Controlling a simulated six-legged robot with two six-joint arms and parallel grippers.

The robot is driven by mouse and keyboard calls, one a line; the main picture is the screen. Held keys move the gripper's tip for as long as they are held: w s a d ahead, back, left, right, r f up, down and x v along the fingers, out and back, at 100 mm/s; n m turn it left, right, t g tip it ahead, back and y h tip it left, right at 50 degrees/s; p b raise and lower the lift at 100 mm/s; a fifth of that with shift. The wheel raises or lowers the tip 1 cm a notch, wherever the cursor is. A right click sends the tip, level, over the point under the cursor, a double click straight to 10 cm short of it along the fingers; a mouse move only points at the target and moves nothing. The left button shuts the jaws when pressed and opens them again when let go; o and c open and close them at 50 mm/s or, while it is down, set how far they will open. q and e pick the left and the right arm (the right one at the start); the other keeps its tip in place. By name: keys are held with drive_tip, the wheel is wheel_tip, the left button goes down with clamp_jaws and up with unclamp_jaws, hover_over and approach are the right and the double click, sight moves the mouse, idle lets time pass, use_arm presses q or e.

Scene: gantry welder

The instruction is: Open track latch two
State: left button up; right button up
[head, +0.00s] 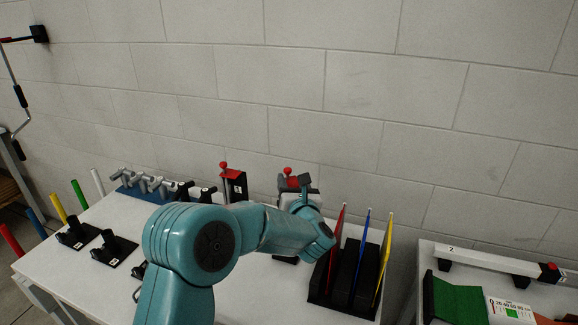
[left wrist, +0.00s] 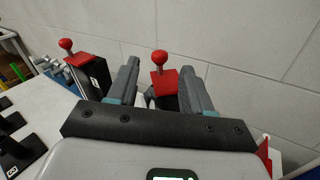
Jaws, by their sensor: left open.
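A latch-like device with a red ball knob on a red block (head: 290,180) stands at the back of the white table. It also shows in the left wrist view (left wrist: 163,78), between my finger pads and beyond them; I cannot tell whether they touch it. Its number is hidden. A similar red-knobbed device (head: 234,184) with a black body stands to its left, also in the left wrist view (left wrist: 86,66). My left gripper (head: 296,188) is open, its grey fingers (left wrist: 158,88) spread apart. My forearm hides part of the table. My right gripper is out of view.
A black rack (head: 344,282) with red, blue and yellow upright plates stands close to the right of my wrist. Grey fittings on a blue base (head: 140,186) and black stands (head: 76,234) are at left. A rail marked 2 (head: 490,260) lies on another table. The wall is behind.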

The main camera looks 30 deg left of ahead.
sight(288, 174)
use_arm(q)
drive_tip(key=p+x, duration=0.1)
drive_tip(key=x, duration=0.3)
drive_tip(key=shift+w+a, duration=0.2)
drive_tip(key=shift+w, duration=0.05)
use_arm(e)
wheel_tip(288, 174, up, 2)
use_arm(q)
clamp_jaws()
drive_tip(key=shift+f+b, duration=0.15)
drive_tip(key=shift+b, duration=0.3)
drive_tip(key=m+t+h+b, duration=0.1)
drive_tip(key=m+h+b, duration=0.1)
drive_tip(key=b, duration=0.5)
drive_tip(key=w+m+t+h+b, duration=0.1)
drive_tip(key=h+b, duration=0.3)
drive_tip(key=b, duration=0.4)
drive_tip(key=w+m+t+h+b, duration=0.1)
drive_tip(key=m+t+h+b, duration=0.1)
drive_tip(key=b, duration=0.5)
drive_tip(key=shift+a+f+m+t+h+b, duration=0.1)
drive_tip(key=shift+m+t+h+b, duration=0.25)
drive_tip(key=shift+m, duration=0.35)
drive_tip(key=shift+r+m+h+b, duration=0.25)
drive_tip(key=shift+m+h+b, duration=0.15)
drive_tip(key=shift+h+b, duration=0.3)
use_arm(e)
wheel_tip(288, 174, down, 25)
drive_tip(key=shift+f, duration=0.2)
